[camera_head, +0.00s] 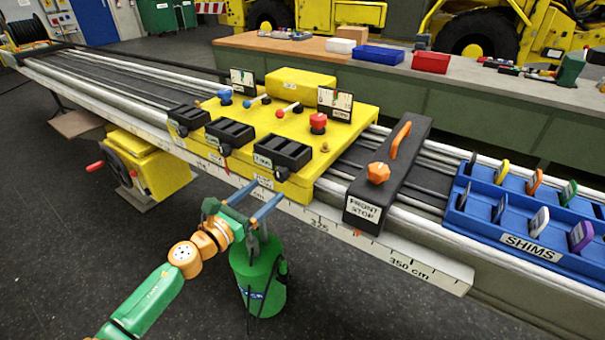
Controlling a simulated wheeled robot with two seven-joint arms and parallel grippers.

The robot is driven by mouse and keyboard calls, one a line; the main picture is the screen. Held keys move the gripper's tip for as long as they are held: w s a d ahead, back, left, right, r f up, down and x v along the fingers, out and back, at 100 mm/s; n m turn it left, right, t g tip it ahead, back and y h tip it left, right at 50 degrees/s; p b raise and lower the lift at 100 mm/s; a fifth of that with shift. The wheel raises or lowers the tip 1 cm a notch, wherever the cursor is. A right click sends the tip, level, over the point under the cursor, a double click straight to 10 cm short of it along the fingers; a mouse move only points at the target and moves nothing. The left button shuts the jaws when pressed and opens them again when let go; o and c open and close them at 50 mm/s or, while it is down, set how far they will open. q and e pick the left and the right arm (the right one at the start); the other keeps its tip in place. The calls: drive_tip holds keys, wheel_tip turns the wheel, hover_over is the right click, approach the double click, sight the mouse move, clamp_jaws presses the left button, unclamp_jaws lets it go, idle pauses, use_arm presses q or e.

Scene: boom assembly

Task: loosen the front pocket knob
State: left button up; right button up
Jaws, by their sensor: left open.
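The yellow carriage (340,98) sits on the long rail bed and carries three black pockets in a row. The nearest black pocket (283,154) is at its front right. A small brownish knob (325,147) stands on the yellow top just right of that pocket; I cannot tell if it is the front pocket knob. A red knob (318,122) stands behind it. My left gripper (268,190) is open and empty, its two blue fingers pointing up at the rail's front edge, below the nearest pocket. My right gripper is out of view.
The dark front stop block (365,190) with an orange knob (378,172) crosses the rails to the right. A blue shims tray (510,225) is farther right. A green canister (258,280) is below the gripper. A workbench (400,72) runs behind. Floor in front is mostly clear.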

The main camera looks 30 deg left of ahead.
sight(278, 177)
use_arm(q)
drive_tip(key=shift+w+a+r, duration=0.15)
drive_tip(key=shift+w+a, duration=0.05)
drive_tip(key=shift+w, duration=0.35)
drive_tip(key=shift+w+a+r, duration=0.1)
drive_tip(key=shift+w+a, duration=0.05)
drive_tip(key=shift+w, duration=0.35)
drive_tip(key=w, duration=0.3)
drive_tip(key=shift+w+d+f+p, duration=0.2)
drive_tip(key=shift+f+p, duration=0.05)
drive_tip(key=shift+p, duration=0.1)
drive_tip(key=shift+w+d, duration=0.1)
drive_tip(key=shift+w, duration=0.1)
drive_tip(key=shift+s, duration=0.1)
drive_tip(key=shift+c, duration=0.5)
clamp_jaws()
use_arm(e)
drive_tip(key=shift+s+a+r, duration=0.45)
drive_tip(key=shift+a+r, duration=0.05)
